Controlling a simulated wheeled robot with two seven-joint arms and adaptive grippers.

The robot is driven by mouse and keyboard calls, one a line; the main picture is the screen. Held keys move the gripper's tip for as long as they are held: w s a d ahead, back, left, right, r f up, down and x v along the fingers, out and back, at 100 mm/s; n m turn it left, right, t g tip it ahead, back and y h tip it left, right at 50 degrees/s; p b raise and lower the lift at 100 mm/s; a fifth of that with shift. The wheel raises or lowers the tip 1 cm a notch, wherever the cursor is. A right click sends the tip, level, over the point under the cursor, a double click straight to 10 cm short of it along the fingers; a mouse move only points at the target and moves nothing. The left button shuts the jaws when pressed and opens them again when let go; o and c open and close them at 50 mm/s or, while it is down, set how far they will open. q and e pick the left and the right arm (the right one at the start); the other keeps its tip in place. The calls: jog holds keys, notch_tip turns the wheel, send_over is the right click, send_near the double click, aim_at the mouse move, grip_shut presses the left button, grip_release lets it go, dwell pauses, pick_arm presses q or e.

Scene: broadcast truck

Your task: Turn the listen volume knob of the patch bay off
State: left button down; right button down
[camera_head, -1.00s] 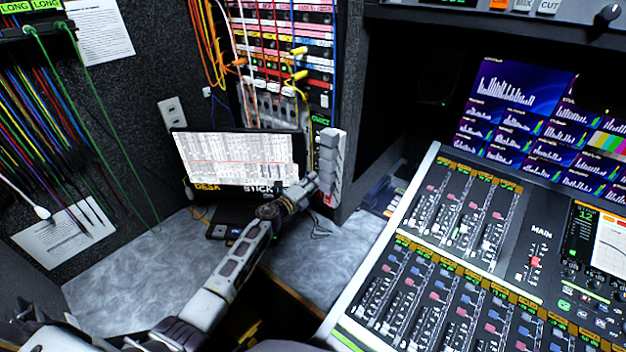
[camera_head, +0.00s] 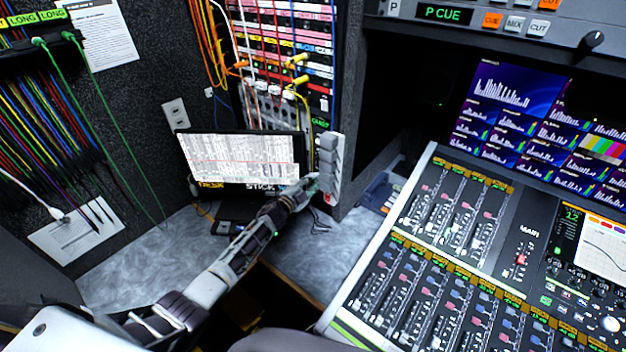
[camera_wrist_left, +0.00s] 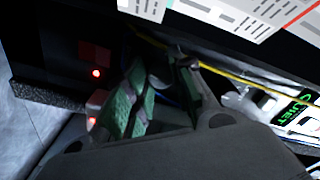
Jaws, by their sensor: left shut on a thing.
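The patch bay (camera_head: 285,62) stands at the back centre in the head view, with rows of jacks and cords. My left arm reaches up to its lower part. My left gripper (camera_head: 316,182) is beside the right end of the laptop there. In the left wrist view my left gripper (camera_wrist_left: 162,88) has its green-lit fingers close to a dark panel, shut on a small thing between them. This is apparently the listen volume knob, but the fingers and shadow hide its shape and setting. My right gripper is out of view.
A laptop (camera_head: 240,158) stands open just left of my left gripper. A yellow cord (camera_wrist_left: 235,76) runs close past the fingers. A mixing desk (camera_head: 450,255) fills the right. The grey counter (camera_head: 160,258) has free room at the left.

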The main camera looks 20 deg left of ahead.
pick_arm(q)
jog(key=shift+f+n+p, duration=0.1)
jog(key=shift+n+p, duration=0.3)
jog(key=shift+n, duration=0.7)
jog(key=c, duration=1.5)
grip_release()
jog(key=shift+a, duration=0.1)
jog(key=v, duration=1.2)
jog(key=shift+s+f+n+y, duration=0.1)
jog(key=shift+n+y, duration=0.3)
